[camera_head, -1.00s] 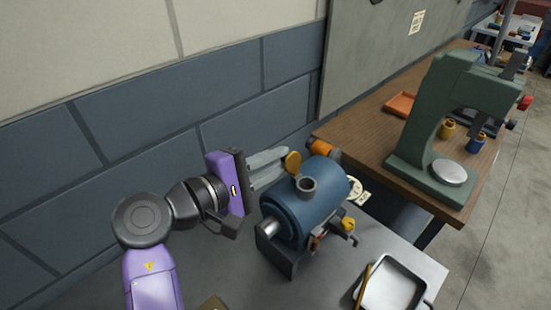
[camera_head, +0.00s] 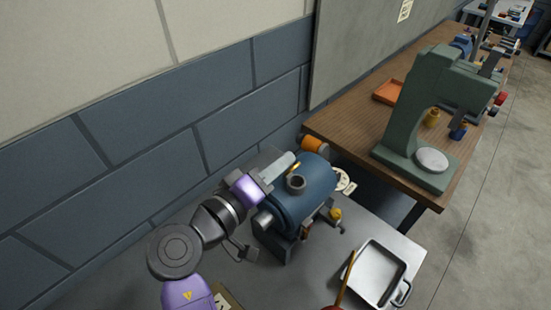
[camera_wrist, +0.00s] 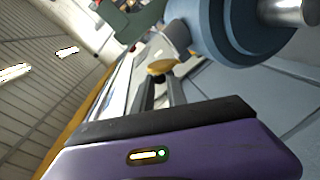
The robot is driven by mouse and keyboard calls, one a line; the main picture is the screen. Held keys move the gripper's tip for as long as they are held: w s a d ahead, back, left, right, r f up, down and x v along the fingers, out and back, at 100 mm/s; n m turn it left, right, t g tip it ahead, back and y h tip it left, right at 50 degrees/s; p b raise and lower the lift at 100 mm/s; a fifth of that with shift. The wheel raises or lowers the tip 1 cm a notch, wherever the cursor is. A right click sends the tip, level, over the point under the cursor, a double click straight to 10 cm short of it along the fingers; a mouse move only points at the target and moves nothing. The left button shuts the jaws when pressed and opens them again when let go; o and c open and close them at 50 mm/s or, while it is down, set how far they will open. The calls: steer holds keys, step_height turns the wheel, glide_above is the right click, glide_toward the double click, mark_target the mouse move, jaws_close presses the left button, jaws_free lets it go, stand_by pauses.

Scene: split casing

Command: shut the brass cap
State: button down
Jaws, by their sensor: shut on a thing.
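The blue casing (camera_head: 312,190) lies on the grey bench, with a short open neck (camera_head: 297,182) on top. The brass cap (camera_head: 296,167) is mostly hidden by my fingers in the head view. In the wrist view the brass cap (camera_wrist: 160,66) shows as a gold disc at my fingertips, beside the grey neck (camera_wrist: 178,38). My gripper (camera_head: 284,166) reaches in from the left, behind the neck, and its fingers are closed on the cap. The neck's mouth is uncovered.
An orange cylinder (camera_head: 312,144) sits just behind the casing, and a yellow knob (camera_head: 336,213) at its right. A metal tray (camera_head: 397,258) stands at the front right. A green press (camera_head: 395,125) stands on the wooden table. The wall is close behind my arm.

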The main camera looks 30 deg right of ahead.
steer(key=m, duration=0.1)
steer(key=s+m+b, duration=0.1)
steer(key=m, duration=0.1)
steer(key=m+t, duration=0.1)
steer(key=m, duration=0.1)
steer(key=shift+s+d+f, duration=0.25)
steer(key=shift+s+f, duration=0.15)
steer(key=m+b, duration=0.1)
steer(key=s+m+b, duration=0.1)
steer(key=m, duration=0.1)
steer(key=shift+d+f+t+h, duration=0.15)
steer(key=shift+f+t+h, duration=0.15)
steer(key=shift+f, duration=0.05)
steer(key=shift+s+d+f+m+b, duration=0.15)
steer(key=shift+m+b, duration=0.3)
steer(key=shift+m, duration=0.45)
steer(key=shift+s+a+f+m+b, duration=0.2)
steer(key=shift+m+b, duration=0.25)
steer(key=shift+m, duration=0.45)
steer(key=c, duration=1.3)
jaws_free()
steer(key=shift+d, duration=0.2)
steer(key=b+v, duration=0.1)
steer(key=v, duration=0.3)
steer(key=b+v, duration=0.1)
steer(key=v, duration=0.3)
steer(key=shift+f, duration=0.25)
